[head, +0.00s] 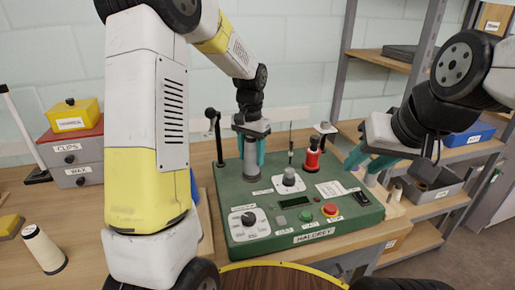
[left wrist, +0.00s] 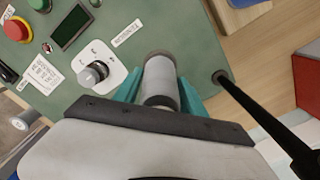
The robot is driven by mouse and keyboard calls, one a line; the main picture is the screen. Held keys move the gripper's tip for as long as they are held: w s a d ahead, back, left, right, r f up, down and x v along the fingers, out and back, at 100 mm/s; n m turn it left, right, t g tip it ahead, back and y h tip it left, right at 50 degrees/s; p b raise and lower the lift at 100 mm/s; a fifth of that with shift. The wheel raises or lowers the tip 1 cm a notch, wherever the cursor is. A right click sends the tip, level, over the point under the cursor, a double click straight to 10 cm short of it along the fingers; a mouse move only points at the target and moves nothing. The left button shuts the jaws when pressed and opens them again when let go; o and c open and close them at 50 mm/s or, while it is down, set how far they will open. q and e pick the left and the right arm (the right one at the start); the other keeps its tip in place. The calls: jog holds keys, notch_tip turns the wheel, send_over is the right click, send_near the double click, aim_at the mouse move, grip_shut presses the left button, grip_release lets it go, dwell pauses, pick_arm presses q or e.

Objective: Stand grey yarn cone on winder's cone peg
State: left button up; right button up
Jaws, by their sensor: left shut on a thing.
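The grey yarn cone (head: 250,165) is upright at the back left of the green winder (head: 233,213), its lower end at or just above the top panel. My left gripper (head: 251,150) comes down from above and is shut on the cone, with a teal finger on each side. In the left wrist view the grey cone (left wrist: 160,80) shows between the teal fingers. The cone peg cannot be made out, and I cannot tell whether the cone is around it. My right gripper (head: 368,162) is at the winder's right, its teal fingers apart and empty.
A red spool (head: 312,157) stands on the winder, right of the cone. A dark post (head: 217,135) rises close on the cone's left. Knobs and a red button (head: 330,210) are in front. A cream cone (head: 43,248) stands at the left of the table.

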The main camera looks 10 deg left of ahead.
pick_arm(q)
jog(key=shift+f, duration=0.6)
jog(key=o, duration=1.5)
jog(key=shift+c, duration=0.2)
